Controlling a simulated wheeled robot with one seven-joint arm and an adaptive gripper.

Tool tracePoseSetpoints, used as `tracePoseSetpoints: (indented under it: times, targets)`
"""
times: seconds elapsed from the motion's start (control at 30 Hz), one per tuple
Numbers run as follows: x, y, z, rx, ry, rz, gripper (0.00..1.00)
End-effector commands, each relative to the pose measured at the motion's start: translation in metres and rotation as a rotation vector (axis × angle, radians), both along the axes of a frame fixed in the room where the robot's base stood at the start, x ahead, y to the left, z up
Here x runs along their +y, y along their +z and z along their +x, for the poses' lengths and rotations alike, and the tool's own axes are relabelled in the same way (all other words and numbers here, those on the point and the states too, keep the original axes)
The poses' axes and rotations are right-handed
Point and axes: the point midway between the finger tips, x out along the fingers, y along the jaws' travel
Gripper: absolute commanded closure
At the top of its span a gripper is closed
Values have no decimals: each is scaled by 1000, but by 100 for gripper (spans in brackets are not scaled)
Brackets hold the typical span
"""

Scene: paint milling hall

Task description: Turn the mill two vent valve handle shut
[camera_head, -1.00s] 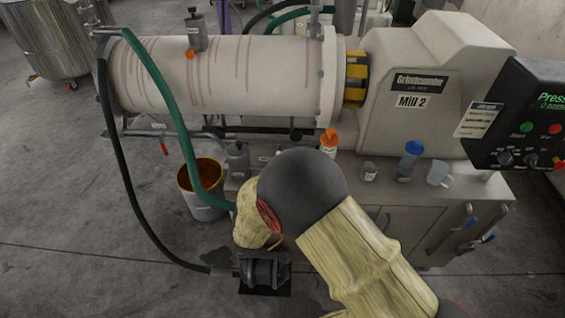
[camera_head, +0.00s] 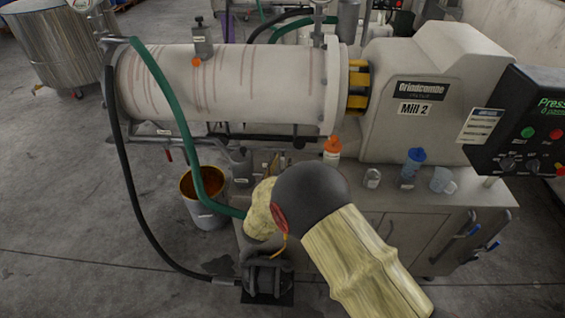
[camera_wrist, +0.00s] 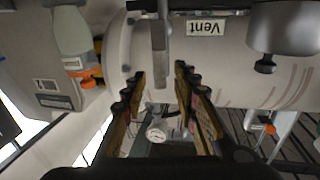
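Mill two is a pale horizontal cylinder (camera_head: 240,85) joined to a housing (camera_head: 425,75) labelled "Mill 2". In the wrist view, which looks upside down, a "Vent" label (camera_wrist: 205,28) is on the pale cylinder. Beside it a grey flat bar (camera_wrist: 160,45), apparently the vent valve handle, points down the picture. My gripper (camera_wrist: 161,75) is open, its fingers apart on either side of the bar's line. The bar's end lies near the fingertips; I see no contact. In the head view my wrist hides most of the gripper and the valve.
A bottle with an orange cap (camera_head: 332,152), a blue-capped bottle (camera_head: 411,167) and a clear jug (camera_head: 442,180) stand on the bench right of my arm. A green hose (camera_head: 163,90) and a black hose (camera_head: 125,175) hang at left. A bucket (camera_head: 206,210) stands on the floor.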

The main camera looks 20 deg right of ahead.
Motion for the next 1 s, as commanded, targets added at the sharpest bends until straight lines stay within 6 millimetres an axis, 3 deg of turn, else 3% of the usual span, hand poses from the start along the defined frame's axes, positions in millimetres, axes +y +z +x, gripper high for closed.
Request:
tracePoseSetpoints:
  times: [0.2, 0.47, 1.0]
  targets:
    - [-8, 0, 15, 0, 0, -1, 71]
    - [-9, 0, 16, 0, 1, 0, 71]
    - [-9, 0, 16, 1, 1, 0, 100]
